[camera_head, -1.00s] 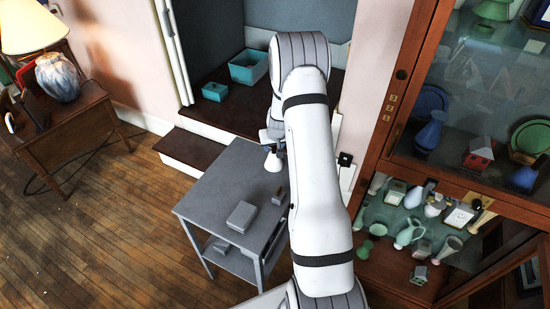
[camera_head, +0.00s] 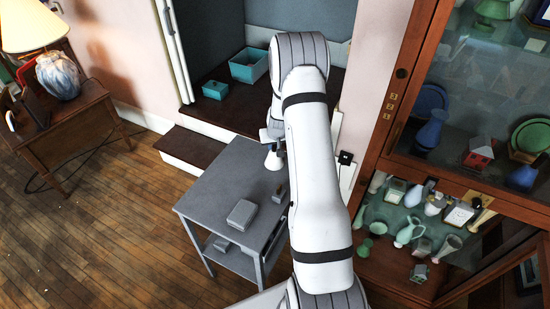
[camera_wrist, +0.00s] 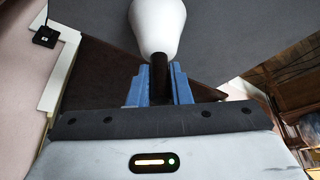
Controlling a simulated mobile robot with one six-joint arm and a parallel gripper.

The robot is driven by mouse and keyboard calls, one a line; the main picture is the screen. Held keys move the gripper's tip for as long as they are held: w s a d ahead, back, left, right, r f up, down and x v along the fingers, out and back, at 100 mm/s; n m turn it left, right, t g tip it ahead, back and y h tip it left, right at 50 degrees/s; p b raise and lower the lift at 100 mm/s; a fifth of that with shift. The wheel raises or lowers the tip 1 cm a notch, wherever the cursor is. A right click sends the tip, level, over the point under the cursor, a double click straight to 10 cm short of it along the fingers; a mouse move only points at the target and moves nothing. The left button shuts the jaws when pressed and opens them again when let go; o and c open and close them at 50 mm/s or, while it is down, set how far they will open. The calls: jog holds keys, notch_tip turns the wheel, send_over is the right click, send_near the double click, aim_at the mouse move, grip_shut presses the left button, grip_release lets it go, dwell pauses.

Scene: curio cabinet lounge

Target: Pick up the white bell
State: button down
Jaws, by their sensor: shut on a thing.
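The white bell (camera_head: 273,162) has a pale flared body and a dark handle. In the head view it is upright over the far part of the grey table (camera_head: 222,184); I cannot tell whether its rim touches the top. In the wrist view the white body (camera_wrist: 157,28) lies beyond the blue fingertips, and its dark handle (camera_wrist: 159,72) is between them. My gripper (camera_wrist: 160,88) is shut on this handle; it also shows in the head view (camera_head: 271,143), partly hidden by my arm.
A grey box (camera_head: 241,213) and a smaller grey block (camera_head: 278,195) lie on the table. Teal bins (camera_head: 249,65) stand in the alcove behind. A glass cabinet (camera_head: 397,150) with several ornaments is at the right. A side table (camera_head: 70,130) with a lamp is at the left.

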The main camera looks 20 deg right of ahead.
dwell(0.3)
notch_tip(320, 180, up, 10)
jog(key=shift+r+b, duration=0.1)
jog(key=shift+b, duration=0.65)
jog(key=c, duration=1.8)
grip_release()
grip_shut()
